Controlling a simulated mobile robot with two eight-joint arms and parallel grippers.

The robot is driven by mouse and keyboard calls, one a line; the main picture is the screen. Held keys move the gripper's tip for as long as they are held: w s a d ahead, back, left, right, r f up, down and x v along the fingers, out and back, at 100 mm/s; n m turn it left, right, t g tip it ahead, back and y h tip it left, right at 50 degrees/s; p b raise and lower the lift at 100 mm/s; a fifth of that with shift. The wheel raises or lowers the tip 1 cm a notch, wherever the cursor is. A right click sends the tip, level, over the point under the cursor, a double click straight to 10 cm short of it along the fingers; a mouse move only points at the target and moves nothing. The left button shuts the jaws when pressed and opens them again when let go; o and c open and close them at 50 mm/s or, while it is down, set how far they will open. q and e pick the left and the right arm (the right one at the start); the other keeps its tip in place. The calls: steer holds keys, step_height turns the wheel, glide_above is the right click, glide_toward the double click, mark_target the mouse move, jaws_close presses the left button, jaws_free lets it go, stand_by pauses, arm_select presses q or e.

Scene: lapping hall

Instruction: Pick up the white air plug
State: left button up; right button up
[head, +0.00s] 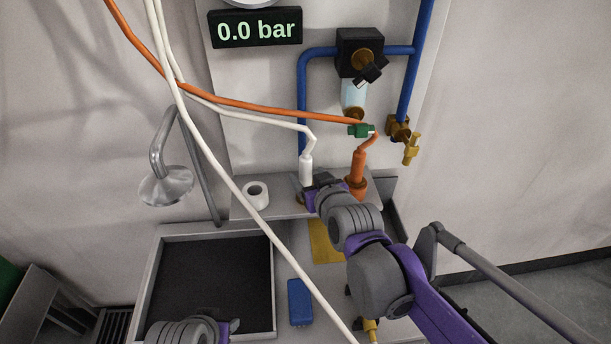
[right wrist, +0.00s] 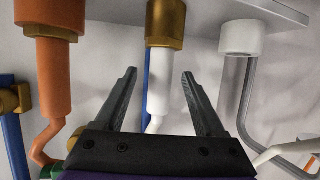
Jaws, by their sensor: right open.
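The white air plug (head: 306,168) stands upright on the shelf at the back, with a white hose leading off its top. In the right wrist view, which shows the scene upside down, the white plug (right wrist: 158,85) sits in a brass collar (right wrist: 166,22). My right gripper (right wrist: 159,74) is open, with its fingers on either side of the white plug and visible gaps to it. In the head view my right gripper (head: 309,190) is by the plug's base, partly hidden by its own wrist. Part of my left arm shows at the bottom left; its jaw opening is unclear.
An orange plug (head: 357,167) with an orange hose stands close right of the white plug. A white roll (head: 256,195) is to the left. A dark tray (head: 215,285), a blue block (head: 299,302) and a yellow sheet (head: 325,242) lie below. A white hose crosses the foreground.

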mark_target(302, 171)
steer(key=shift+f+x, duration=0.15)
steer(key=shift+x, duration=1.35)
steer(key=shift+f+x, duration=0.15)
steer(key=shift+x, duration=1.35)
steer(key=shift+s, duration=0.15)
jaws_close()
